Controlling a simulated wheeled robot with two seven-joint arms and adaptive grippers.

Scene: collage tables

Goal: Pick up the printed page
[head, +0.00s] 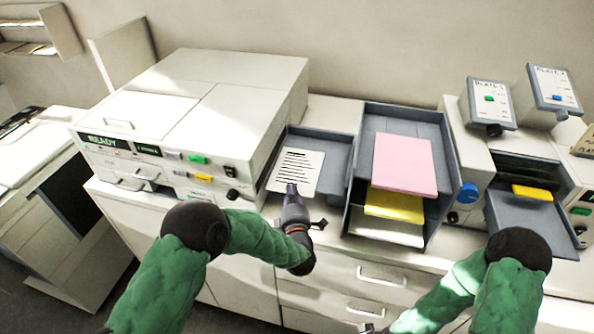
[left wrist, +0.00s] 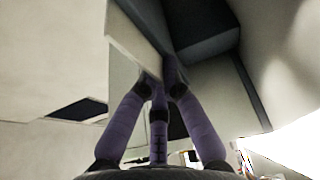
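The printed page (head: 297,168), white with dark lines of text, is at the left side of a grey output tray (head: 335,150) beside the large printer. My left gripper (head: 291,188) is at its near edge, with the purple fingers closed together on it. In the left wrist view the fingers (left wrist: 162,82) meet at the corner of a pale sheet (left wrist: 138,35). Whether the page still touches the tray is hard to tell. Only a bit of my right gripper (head: 372,328) shows at the bottom edge; its fingers cannot be made out.
Right of the tray stands a grey stacked tray (head: 443,150) with a pink sheet (head: 404,165), a yellow sheet (head: 394,204) and a white one below. The big printer (head: 190,125) stands left. Another machine with a yellow item (head: 532,192) is at right. Cabinet drawers are below.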

